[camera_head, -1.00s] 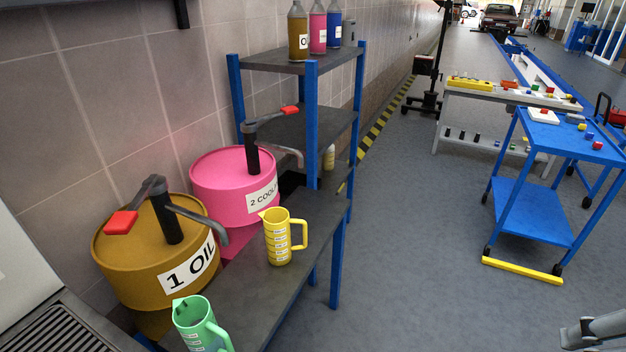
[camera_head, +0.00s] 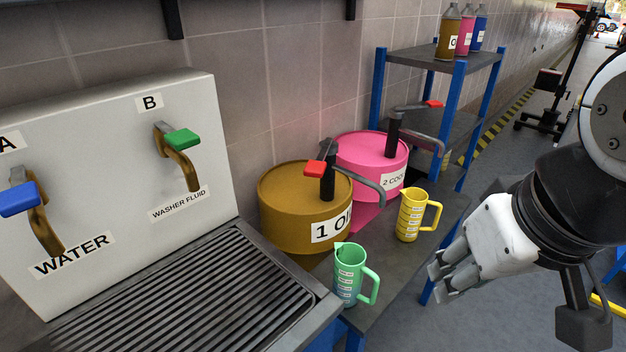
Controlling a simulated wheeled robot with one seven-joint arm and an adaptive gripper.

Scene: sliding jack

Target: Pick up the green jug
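The green jug (camera_head: 349,275) stands upright on the dark shelf top, at the near end beside the metal drain counter. Its handle points right and its spout is toward the upper left. My gripper (camera_head: 436,285) is in the air to the right of the green jug, apart from it. Its pale fingers point left and down toward the shelf edge. I cannot tell from this angle how far apart the fingers are. I see nothing held in it.
A yellow jug (camera_head: 409,217) stands behind the green one. An oil drum (camera_head: 296,203) and a pink coolant drum (camera_head: 366,157) with pump spouts stand beside the wall. The slatted drain counter (camera_head: 335,298) and the tap panel (camera_head: 112,215) are at left. Open floor lies right.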

